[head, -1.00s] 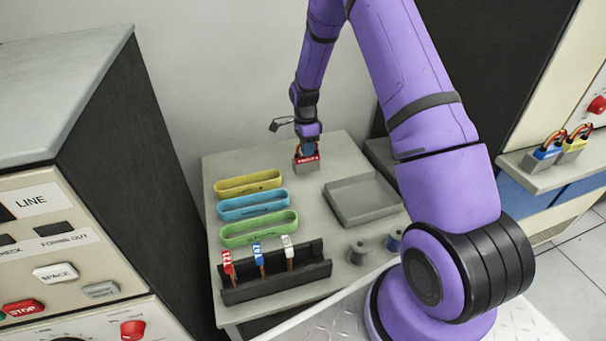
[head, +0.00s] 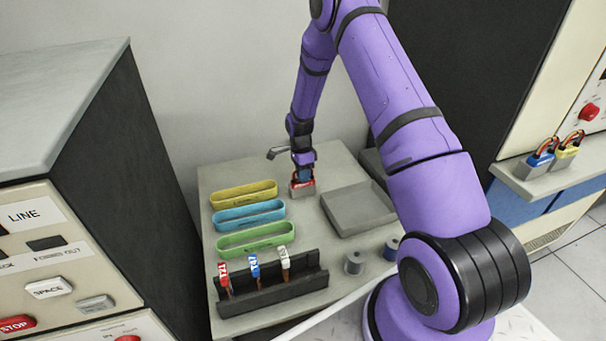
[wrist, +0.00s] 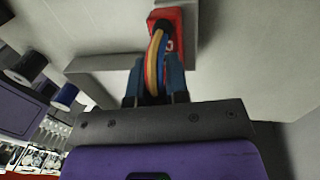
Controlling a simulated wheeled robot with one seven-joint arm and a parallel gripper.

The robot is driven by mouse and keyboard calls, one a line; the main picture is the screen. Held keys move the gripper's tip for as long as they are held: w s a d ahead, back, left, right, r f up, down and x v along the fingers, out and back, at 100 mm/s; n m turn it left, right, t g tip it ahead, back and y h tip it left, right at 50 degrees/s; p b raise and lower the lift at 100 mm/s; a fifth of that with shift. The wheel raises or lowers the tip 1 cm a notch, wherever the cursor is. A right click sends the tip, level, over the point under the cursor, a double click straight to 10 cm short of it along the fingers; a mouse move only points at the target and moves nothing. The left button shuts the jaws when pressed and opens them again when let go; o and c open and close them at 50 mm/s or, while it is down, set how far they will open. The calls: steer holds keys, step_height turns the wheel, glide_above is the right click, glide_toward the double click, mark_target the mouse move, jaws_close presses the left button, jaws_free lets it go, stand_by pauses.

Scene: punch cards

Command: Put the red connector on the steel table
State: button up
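The red connector (head: 302,186) has a red top, a grey body and a loop of coloured cables. It is at the back of the steel table (head: 335,160), left of the grey tray. My gripper (head: 303,172) points down over it. In the wrist view, the two blue fingers (wrist: 155,85) sit on both sides of the cables and look shut on them, with the red connector (wrist: 168,22) beyond the fingertips. Its underside is hidden, so I cannot tell whether it touches the table.
The grey tray (head: 333,214) is close on the right. Yellow (head: 243,194), blue (head: 250,215) and green (head: 256,238) bins stand left. A black rack (head: 270,296) with tagged plugs and two spools (head: 353,263) are in front. Blue and yellow connectors (head: 553,158) sit on a right shelf.

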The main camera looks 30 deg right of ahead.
steer(key=o, duration=0.4)
steer(key=shift+c, duration=0.2)
steer(key=shift+r, duration=0.15)
step_height(320, 180, up, 12)
steer(key=w, duration=0.2)
steer(key=s+a+r+n+t, duration=0.1)
steer(key=s+a+r+n, duration=0.2)
steer(key=r, duration=0.6)
steer(key=s+a+r+n+t, duration=0.1)
steer(key=s+r+n, duration=0.2)
steer(key=s+r, duration=0.4)
steer(key=s+a+r+n+t, duration=0.1)
steer(key=s+a+r+n, duration=0.15)
steer(key=r, duration=0.75)
steer(key=s+a+r+n+t, duration=0.1)
steer(key=s+n, duration=0.3)
steer(key=s, duration=0.4)
steer(key=s+a+r+n+t, duration=0.1)
steer(key=s+r+n+t, duration=0.1)
steer(key=s, duration=0.7)
steer(key=s+a+r+n+t, duration=0.1)
steer(key=s+r+n, duration=0.3)
steer(key=s, duration=0.4)
steer(key=shift+s+a+r+n, duration=0.25)
steer(key=shift+s+n, duration=0.1)
steer(key=shift+n, duration=0.5)
